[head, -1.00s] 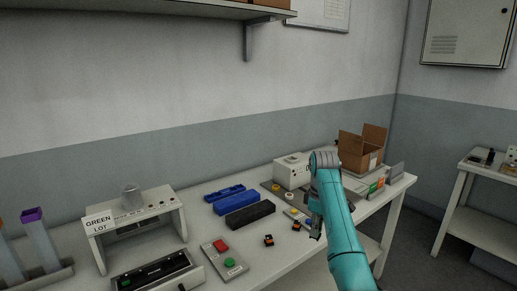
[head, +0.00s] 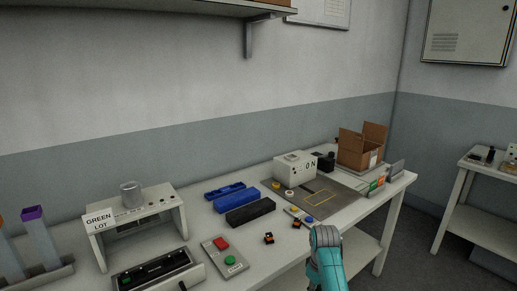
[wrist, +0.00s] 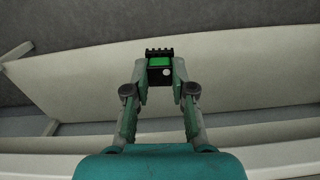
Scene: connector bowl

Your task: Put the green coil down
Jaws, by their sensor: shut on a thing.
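In the wrist view, my gripper (wrist: 160,80) is shut on the green coil (wrist: 159,62), a small block with a green face, a black ridged edge and a pale round spot. It sits between the two fingertips. Behind it the wrist view shows a pale flat surface; I cannot tell how far below the coil that surface is. In the head view my arm is at the front edge of the workbench (head: 205,254), and the gripper and coil are hidden.
A grey mat with a yellow outline (head: 343,197) lies right of centre on the bench. Two small black-and-orange parts (head: 269,238) lie near the front. A red-and-green button box (head: 226,257), blue trays (head: 237,202), a black block (head: 250,213) and a cardboard box (head: 357,153) also stand there.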

